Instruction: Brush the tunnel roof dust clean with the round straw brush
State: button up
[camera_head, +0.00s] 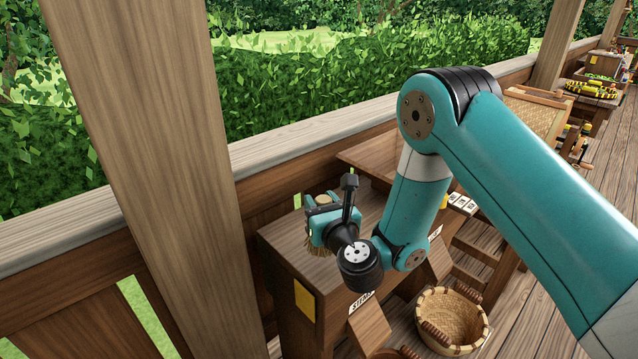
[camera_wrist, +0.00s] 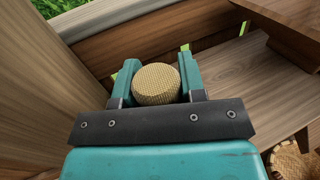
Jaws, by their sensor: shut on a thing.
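My gripper (camera_head: 322,212) is over the near left part of a brown wooden top (camera_head: 285,243). Its two teal fingers (camera_wrist: 157,72) are shut on either side of the round straw brush (camera_wrist: 157,86), whose woven round end shows in the wrist view. In the head view the brush's straw bristles (camera_head: 318,247) point down at the wooden top, partly behind my wrist. I cannot tell whether they touch it. I cannot tell whether this top is the tunnel roof. No dust can be made out on the surface that shows.
A thick wooden post (camera_head: 150,150) stands close on the left, with a railing (camera_head: 330,125) behind. A raised wooden board (camera_head: 370,158) sits at the back of the top. A woven basket (camera_head: 452,320) stands below at the right. My arm hides much of the right side.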

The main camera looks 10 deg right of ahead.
jog(key=shift+r+p, duration=0.9)
jog(key=shift+r, duration=0.7)
